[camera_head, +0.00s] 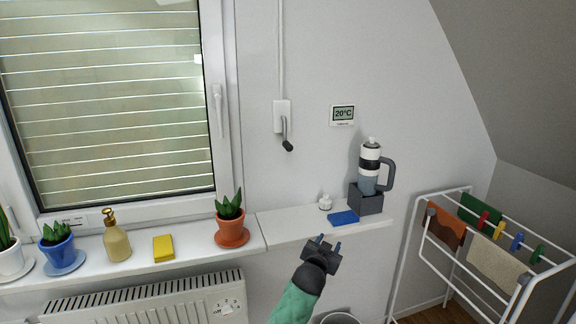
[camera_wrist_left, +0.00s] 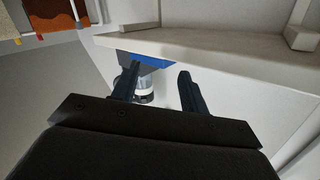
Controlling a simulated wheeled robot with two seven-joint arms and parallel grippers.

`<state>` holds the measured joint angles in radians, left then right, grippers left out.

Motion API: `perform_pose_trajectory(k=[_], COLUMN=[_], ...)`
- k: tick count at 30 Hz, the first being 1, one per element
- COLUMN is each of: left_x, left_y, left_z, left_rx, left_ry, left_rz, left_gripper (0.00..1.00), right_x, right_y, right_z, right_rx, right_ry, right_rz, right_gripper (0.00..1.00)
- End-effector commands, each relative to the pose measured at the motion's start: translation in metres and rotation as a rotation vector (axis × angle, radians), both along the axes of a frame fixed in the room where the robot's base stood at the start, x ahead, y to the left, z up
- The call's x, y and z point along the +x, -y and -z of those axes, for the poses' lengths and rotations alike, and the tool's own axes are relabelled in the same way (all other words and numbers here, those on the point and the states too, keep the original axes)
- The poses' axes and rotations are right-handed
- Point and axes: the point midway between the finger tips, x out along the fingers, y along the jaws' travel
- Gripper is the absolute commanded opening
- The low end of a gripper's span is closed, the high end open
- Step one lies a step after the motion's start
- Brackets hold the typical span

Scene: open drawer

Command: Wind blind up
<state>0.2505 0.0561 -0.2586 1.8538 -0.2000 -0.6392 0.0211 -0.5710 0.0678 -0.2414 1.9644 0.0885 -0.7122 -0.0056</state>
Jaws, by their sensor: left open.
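The blind (camera_head: 105,100) hangs down behind the window glass at the left, its pale slats lowered over the pane. Its crank winder (camera_head: 283,117) is a white wall box with a grey arm and a dark knob (camera_head: 288,146), hanging downward right of the window. My left gripper (camera_head: 324,243) is open and empty, below the crank and in front of the sill's right part. In the left wrist view, its two dark fingers (camera_wrist_left: 157,86) stand apart with nothing between them touching. My right gripper is not in view.
An orange plant pot (camera_head: 231,230) stands left. A drying rack (camera_head: 480,250) stands right; a radiator (camera_head: 150,302) is below.

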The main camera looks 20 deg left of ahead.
Motion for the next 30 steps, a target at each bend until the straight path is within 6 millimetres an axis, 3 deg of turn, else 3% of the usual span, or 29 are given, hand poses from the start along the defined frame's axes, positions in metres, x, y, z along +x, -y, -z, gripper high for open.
perform_pose_trajectory(k=[1, 6, 9, 12, 21, 30], left_x=[0.013, 0.043, 0.055, 0.060, 0.052, 0.038], left_y=[-0.006, -0.031, -0.049, -0.066, -0.109, -0.125], left_z=[-0.039, -0.132, -0.181, -0.210, -0.228, -0.243], left_rx=[0.022, 0.090, 0.126, 0.154, 0.197, 0.103], left_ry=[0.040, 0.154, 0.220, 0.269, 0.375, 0.492], left_rz=[-0.025, -0.135, -0.218, -0.297, -0.515, -0.616], left_gripper=[0.44, 0.44, 0.44, 0.44, 0.44, 0.44], right_x=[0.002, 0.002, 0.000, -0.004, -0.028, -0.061], right_y=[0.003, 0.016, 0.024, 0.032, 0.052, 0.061], right_z=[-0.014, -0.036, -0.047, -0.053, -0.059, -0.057], right_rx=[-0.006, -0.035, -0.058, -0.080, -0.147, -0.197], right_ry=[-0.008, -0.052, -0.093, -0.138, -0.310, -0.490], right_rz=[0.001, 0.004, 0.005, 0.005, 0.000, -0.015], right_gripper=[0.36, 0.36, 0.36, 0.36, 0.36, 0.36])
